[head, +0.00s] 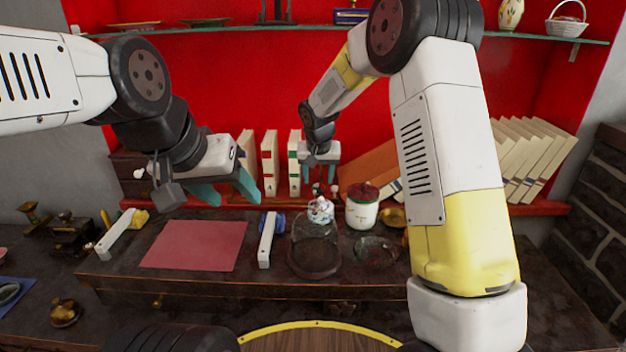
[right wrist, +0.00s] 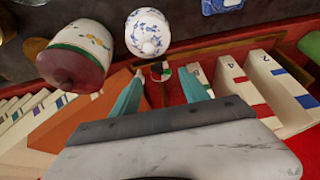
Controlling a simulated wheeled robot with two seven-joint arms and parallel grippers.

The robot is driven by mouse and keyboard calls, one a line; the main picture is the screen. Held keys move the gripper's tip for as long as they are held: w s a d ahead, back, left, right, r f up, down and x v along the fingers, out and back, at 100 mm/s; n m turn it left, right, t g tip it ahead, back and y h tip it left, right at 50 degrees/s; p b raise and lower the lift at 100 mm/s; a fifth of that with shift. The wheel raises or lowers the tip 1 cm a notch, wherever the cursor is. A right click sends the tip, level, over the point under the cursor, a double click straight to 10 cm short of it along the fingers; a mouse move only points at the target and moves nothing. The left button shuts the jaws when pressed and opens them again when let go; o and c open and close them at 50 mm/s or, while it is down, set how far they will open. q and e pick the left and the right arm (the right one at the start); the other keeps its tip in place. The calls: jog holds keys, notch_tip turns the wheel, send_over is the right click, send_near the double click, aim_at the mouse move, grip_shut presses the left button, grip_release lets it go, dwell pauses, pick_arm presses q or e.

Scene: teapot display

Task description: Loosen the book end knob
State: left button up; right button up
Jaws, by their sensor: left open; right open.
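My right gripper (head: 320,180) hangs open in front of the shelf, pointing down near the upright books. In the right wrist view, its two teal fingers (right wrist: 163,76) are spread apart. In the head view, small red and white parts (head: 318,189) show just below the right gripper. My left gripper (head: 225,195) is open and empty above the red mat.
Upright books (head: 270,165) and a leaning orange book (head: 370,165) stand by the right gripper. A lidded jar (head: 362,208) and a glass dome (head: 315,250) with a blue-and-white porcelain piece (head: 320,210) stand close in front. The red mat (head: 195,245) is clear.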

aim_at(317, 191)
jog(key=x, duration=0.5)
grip_shut()
jog(key=shift+s, duration=0.1)
jog(key=h, duration=0.1)
jog(key=a+h, duration=0.1)
jog(key=h, duration=0.1)
jog(key=shift+f+n, duration=0.1)
jog(key=shift+n, duration=0.3)
jog(key=shift+a+f+n+h, duration=0.1)
jog(key=shift+a+n+h, duration=0.05)
jog(key=shift+h, duration=0.7)
jog(key=shift+a+f+n+h, duration=0.1)
jog(key=shift+n+h, duration=0.05)
jog(key=shift+h, duration=0.7)
